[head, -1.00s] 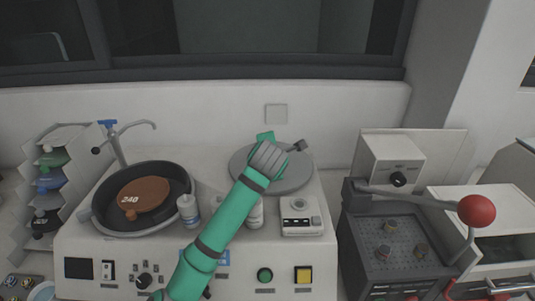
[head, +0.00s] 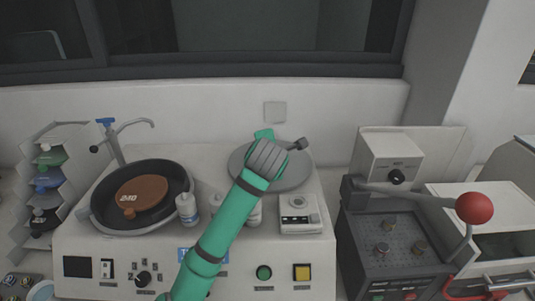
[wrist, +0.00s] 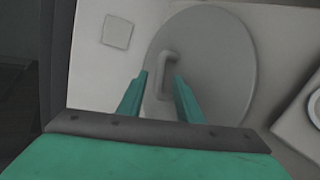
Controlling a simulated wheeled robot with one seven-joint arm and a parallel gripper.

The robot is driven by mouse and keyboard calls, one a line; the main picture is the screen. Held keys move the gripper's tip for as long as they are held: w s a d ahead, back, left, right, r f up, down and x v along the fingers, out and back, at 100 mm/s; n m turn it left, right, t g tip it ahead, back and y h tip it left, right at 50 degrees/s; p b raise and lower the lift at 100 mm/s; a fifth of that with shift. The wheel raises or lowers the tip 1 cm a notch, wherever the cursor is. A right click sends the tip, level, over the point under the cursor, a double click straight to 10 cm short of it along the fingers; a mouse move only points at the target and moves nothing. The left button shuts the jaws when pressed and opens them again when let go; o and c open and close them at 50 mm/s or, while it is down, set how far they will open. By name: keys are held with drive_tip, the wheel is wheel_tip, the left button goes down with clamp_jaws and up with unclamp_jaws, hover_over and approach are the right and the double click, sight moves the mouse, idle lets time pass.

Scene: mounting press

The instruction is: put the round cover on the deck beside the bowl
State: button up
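The round cover (head: 303,177) is a flat grey disc on the right part of the white machine's deck (head: 230,180). In the wrist view the cover (wrist: 220,75) fills the middle, with a raised bar handle (wrist: 169,62) on it. The bowl (head: 181,181), dark with a grey rim, is at the left of the deck and has a brown disc marked 240 in it. My gripper (wrist: 161,76) is open over the cover, its two green fingers on either side of the handle's near end, with gaps showing. In the head view my wrist hides part of the cover and the fingertips.
A tap (head: 117,142) stands behind the bowl. A white bottle (head: 187,209) stands between bowl and cover, another is partly behind my arm. A small white device (head: 300,214) sits in front of the cover. A red-knobbed lever (head: 474,208) is at right.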

drive_tip(key=v, duration=0.8)
drive_tip(key=shift+r, duration=0.15)
